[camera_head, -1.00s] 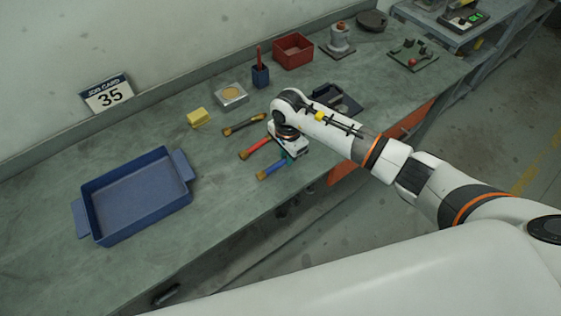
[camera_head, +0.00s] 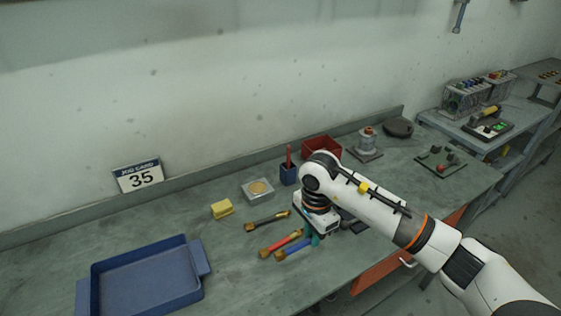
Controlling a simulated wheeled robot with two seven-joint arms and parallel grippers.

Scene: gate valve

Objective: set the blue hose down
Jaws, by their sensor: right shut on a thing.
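The blue hose (camera_head: 296,248) has brass-coloured ends and lies at bench height, nearest the front edge of three hoses. My right gripper (camera_head: 313,239) is at its right end, pointing down and shut on it; the gripper body hides that end. I cannot tell whether the hose touches the bench. The red hose (camera_head: 282,243) lies just behind it, and the black hose (camera_head: 268,221) lies behind the red one. My left gripper is not in view.
A blue tray (camera_head: 202,258) stands at the left of the bench. The bench between tray and hoses is clear.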

